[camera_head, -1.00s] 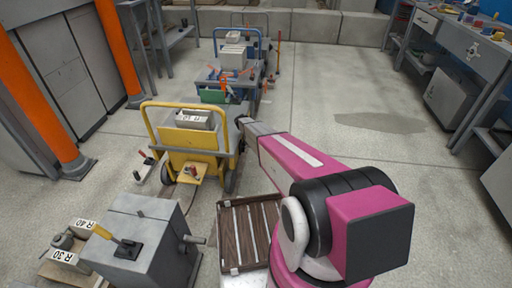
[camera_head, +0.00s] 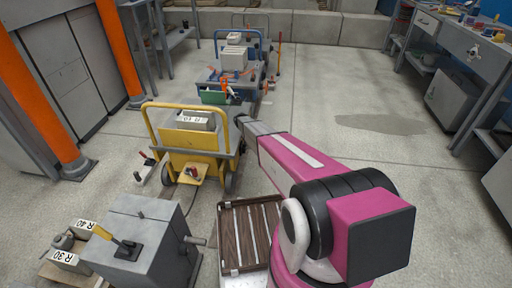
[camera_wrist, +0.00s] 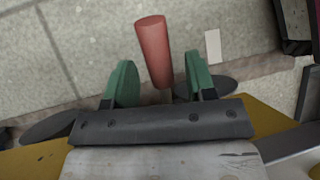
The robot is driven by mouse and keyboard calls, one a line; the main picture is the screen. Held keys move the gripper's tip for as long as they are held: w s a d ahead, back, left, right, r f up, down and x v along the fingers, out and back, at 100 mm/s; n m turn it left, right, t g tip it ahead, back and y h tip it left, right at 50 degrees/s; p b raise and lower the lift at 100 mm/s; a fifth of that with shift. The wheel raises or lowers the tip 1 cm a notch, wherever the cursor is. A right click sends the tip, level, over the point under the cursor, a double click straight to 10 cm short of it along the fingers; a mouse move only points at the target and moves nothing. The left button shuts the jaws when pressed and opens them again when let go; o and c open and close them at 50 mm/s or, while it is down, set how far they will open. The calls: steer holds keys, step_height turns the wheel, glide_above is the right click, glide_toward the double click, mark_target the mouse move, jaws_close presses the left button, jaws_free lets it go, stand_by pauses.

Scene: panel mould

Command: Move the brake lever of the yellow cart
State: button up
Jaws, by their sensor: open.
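The yellow cart (camera_head: 192,160) stands left of centre in the head view, its frame turned slightly. In the wrist view a red handle (camera_wrist: 153,50), which looks like the brake lever, stands up between the green fingers of my gripper (camera_wrist: 159,62). My gripper is open, with a gap visible on each side of the handle; I cannot tell how deep it sits between the fingers. A yellow edge of the cart (camera_wrist: 35,160) shows below the gripper.
A blue cart (camera_head: 232,88) stands behind the yellow one. A grey box with a yellow-handled lever (camera_head: 135,240) and a slatted wooden pallet (camera_head: 245,235) are in front. Workbenches (camera_head: 470,50) line the right. The floor (camera_head: 340,90) between is clear.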

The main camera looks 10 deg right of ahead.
steer(key=v, duration=0.9)
steer(key=shift+r, duration=0.1)
steer(key=s+d+r+m+t+y, duration=0.1)
steer(key=s+r+m, duration=0.3)
steer(key=s, duration=0.8)
steer(key=s+d+r+m+t+y, duration=0.1)
steer(key=s+d+r+m+y, duration=0.1)
steer(key=s+r+m, duration=0.3)
steer(key=s+d+r+m+t+y, duration=0.2)
steer(key=s+r+m, duration=0.3)
steer(key=s, duration=1.4)
step_height(320, 180, up, 4)
